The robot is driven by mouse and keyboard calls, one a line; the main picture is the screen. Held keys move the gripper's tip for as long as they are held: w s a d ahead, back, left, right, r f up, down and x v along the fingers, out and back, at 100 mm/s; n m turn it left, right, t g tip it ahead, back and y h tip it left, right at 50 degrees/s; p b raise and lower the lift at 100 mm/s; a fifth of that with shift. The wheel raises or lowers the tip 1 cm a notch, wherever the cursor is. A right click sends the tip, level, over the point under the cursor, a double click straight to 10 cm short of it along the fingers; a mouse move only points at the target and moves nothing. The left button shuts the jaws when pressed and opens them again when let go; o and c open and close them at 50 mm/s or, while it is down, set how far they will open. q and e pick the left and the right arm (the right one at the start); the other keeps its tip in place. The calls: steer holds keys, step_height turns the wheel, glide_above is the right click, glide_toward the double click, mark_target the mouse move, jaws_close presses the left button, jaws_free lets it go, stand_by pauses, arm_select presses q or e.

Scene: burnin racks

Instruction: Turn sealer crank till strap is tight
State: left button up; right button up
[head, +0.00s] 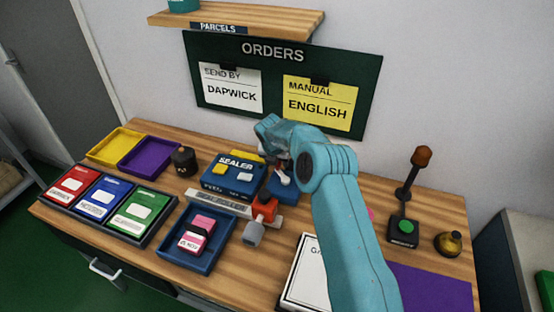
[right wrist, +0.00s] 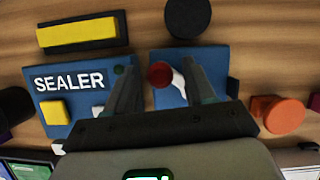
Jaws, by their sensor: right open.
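The blue sealer (head: 232,178) stands mid-table with yellow parts on top; it also shows in the right wrist view (right wrist: 85,82). Beside it is a smaller blue block (head: 284,190) carrying a crank with a white arm. In the right wrist view the crank's red knob (right wrist: 160,74) shows between the two fingers of my right gripper (right wrist: 163,88), which are open; I see no contact. In the head view my right arm hides part of the crank. A pink box (head: 196,233) with a dark band lies in a blue tray (head: 167,250). My left gripper is not in view.
An orange block with a grey handle (head: 264,207) stands near the crank. A dark round pot (head: 184,161) stands left of the sealer. Red, blue and green cards fill a rack (head: 152,232) at left. A lever post (head: 404,230) and brass bell (head: 448,243) stand right.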

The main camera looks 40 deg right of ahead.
jaws_close()
